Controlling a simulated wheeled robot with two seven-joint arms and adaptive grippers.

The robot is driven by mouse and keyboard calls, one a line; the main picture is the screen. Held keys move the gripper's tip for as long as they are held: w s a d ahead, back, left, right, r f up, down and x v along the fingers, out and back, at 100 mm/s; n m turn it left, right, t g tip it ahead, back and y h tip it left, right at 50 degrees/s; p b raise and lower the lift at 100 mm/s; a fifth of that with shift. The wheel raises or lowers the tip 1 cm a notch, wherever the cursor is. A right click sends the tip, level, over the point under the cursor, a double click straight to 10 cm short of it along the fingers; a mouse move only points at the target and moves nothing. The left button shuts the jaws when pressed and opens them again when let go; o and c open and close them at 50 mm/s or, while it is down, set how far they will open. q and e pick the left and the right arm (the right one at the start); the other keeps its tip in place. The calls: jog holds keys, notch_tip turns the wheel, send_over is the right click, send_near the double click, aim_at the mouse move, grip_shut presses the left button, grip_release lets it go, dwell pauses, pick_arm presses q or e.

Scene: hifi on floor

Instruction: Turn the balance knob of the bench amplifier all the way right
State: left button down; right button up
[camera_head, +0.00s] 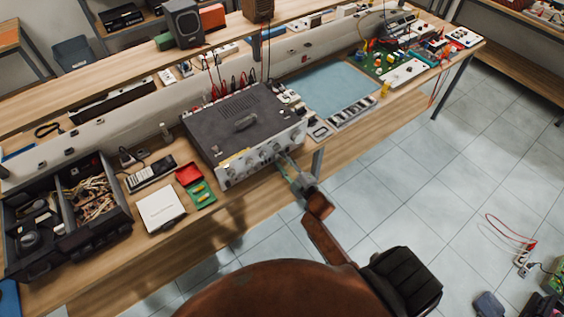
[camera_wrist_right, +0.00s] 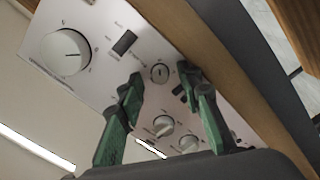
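The bench amplifier (camera_head: 228,122) stands on the workbench, a dark-topped box with a silver front panel and a row of knobs. In the right wrist view its panel (camera_wrist_right: 95,22) fills much of the picture. A small round knob (camera_wrist_right: 160,73) with a dark pointer line lies between the fingertips of my right gripper (camera_wrist_right: 160,82). The fingers are spread, with a visible gap on each side of the knob. In the head view my right gripper (camera_head: 288,165) is at the front panel. The labels are too small to tell which knob is balance. My left gripper is not in view.
A large knob (camera_wrist_right: 66,53) and two medium knobs (camera_wrist_right: 163,126), (camera_wrist_right: 188,143) are also on the panel. A white box (camera_head: 161,208), a red tray (camera_head: 188,173) and a black bin of cables (camera_head: 124,217) stand left of the amplifier. A blue mat (camera_head: 335,88) lies right.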

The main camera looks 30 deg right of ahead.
jog(key=s, duration=1.2)
jog(key=shift+d, duration=0.45)
jog(key=shift+f, duration=0.1)
